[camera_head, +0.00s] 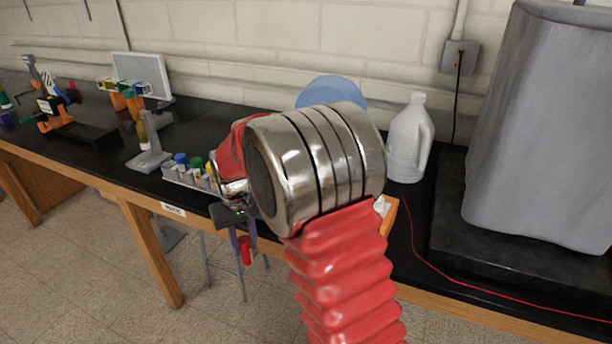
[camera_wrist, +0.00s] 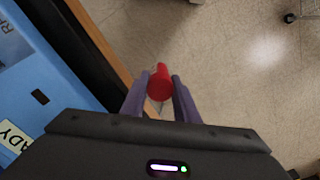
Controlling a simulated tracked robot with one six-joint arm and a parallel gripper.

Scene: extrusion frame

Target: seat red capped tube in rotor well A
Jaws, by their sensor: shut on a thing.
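My gripper (camera_head: 243,254) hangs in front of the bench edge, fingers down, over the floor. It is shut on the red capped tube (camera_head: 246,251). In the wrist view my gripper (camera_wrist: 160,92) has its two purple-grey fingers on either side of the red cap (camera_wrist: 159,82). The tube's body is mostly hidden below the cap. A blue device (camera_wrist: 40,95) with a "READY" label lies at the left of the wrist view, apart from the tube. A round blue translucent lid (camera_head: 332,91) shows behind my arm. No rotor or well A is visible.
A tube rack (camera_head: 182,179) with blue, green and yellow caps stands near the bench edge. A white jug (camera_head: 408,140) and a large grey housing (camera_head: 545,130) stand to the right. A red cable (camera_head: 470,281) crosses the bench. The floor (camera_head: 90,270) is open.

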